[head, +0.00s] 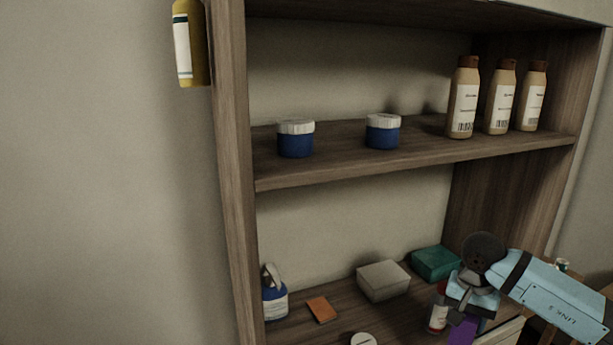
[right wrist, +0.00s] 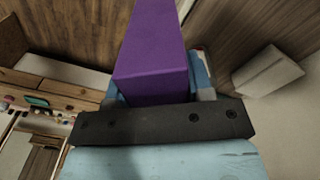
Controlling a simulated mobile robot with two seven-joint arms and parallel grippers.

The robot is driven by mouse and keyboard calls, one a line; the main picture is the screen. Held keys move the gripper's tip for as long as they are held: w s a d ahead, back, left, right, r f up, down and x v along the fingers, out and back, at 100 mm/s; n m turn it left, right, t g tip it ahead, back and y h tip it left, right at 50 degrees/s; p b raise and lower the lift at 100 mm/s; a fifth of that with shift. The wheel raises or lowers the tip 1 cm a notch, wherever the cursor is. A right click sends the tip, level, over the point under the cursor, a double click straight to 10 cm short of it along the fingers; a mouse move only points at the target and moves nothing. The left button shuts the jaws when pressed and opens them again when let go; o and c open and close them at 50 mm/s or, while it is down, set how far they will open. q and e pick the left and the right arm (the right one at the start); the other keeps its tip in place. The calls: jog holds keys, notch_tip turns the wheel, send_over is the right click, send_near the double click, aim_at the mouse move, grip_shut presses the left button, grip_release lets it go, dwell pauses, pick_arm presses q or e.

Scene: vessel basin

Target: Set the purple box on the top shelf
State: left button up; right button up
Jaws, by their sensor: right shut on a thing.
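The purple box (right wrist: 152,55) is between the fingers of my right gripper (right wrist: 155,85), which is shut on it. The top shelf (head: 340,165) holds two blue jars with white lids (head: 295,139) and three tan bottles (head: 464,97). My left gripper is not in view.
On the lower shelf are a blue spray bottle (head: 274,298), an orange card-like item (head: 321,309), a grey box (head: 383,281), a teal box (head: 435,263) and a small red-and-white bottle (head: 438,310). The top shelf has bare room between the jars and at its front. A yellow bottle (head: 188,45) is outside, left.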

jog(key=s+a+n+p, duration=0.3)
jog(key=s+a+n, duration=0.4)
jog(key=a, duration=0.6)
jog(key=shift+s+a+r+n, duration=0.2)
jog(key=shift+s+n, duration=0.2)
jog(key=shift+s, duration=0.3)
